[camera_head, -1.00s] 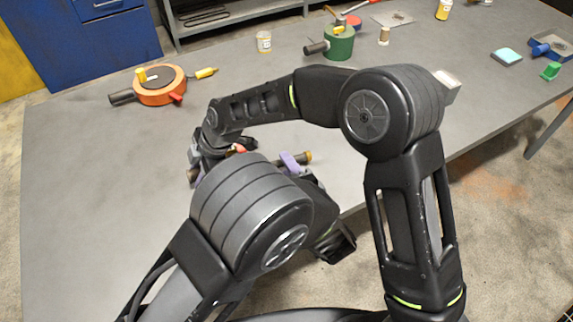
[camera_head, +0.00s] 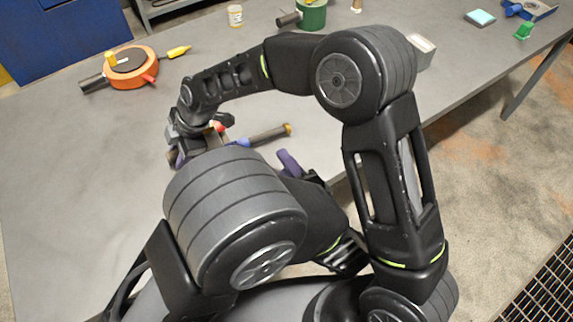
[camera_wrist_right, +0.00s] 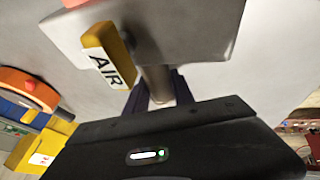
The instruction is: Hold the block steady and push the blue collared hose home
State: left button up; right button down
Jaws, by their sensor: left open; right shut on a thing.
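The block (camera_wrist_right: 205,35) is grey with a yellow AIR plate (camera_wrist_right: 105,55); in the head view it is mostly hidden behind my arms. My right gripper (camera_wrist_right: 158,95) is shut on a stub of the block; it also shows in the head view (camera_head: 176,154). The hose (camera_head: 267,135) is dark with a tan end, and its blue collar (camera_head: 243,142) is beside the block's red part (camera_head: 218,127). Whether the collar touches the block is hidden. My left gripper (camera_head: 290,163) is open, its purple finger apart from the hose on the near side.
An orange round part (camera_head: 130,72) with a yellow-tipped plug stands at the back left of the grey table. A green cylinder (camera_head: 312,15) and a small jar (camera_head: 235,15) stand at the back. A teal-topped box (camera_head: 480,18) is far right.

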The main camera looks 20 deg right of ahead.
dwell(0.4)
jog(key=c, duration=1)
grip_release()
jog(key=v, duration=1.2)
